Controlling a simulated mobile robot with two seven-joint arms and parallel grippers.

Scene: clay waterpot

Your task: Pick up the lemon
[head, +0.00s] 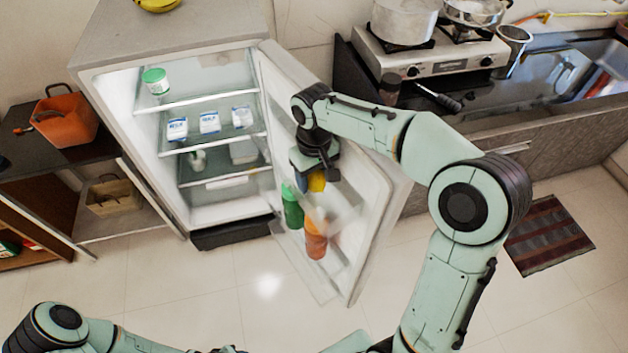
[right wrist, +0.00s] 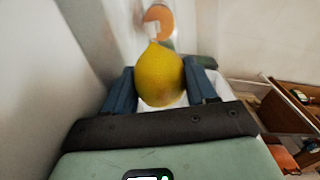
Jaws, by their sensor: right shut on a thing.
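The yellow lemon (right wrist: 160,76) is between the two fingers of my right gripper (right wrist: 161,88) in the right wrist view. The gripper is shut on it. In the head view my right gripper (head: 316,172) is at the inner side of the open fridge door, and a small part of the lemon (head: 317,182) shows below it. My left arm is at the lower left of the head view; its gripper does not show clearly.
The fridge door (head: 375,205) stands open. Its shelf holds a green bottle (head: 292,208) and orange bottles (head: 316,243), close below the gripper. Fridge shelves hold white cartons (head: 209,121) and a green-lidded tub (head: 156,81). A stove (head: 440,58) stands at the back right.

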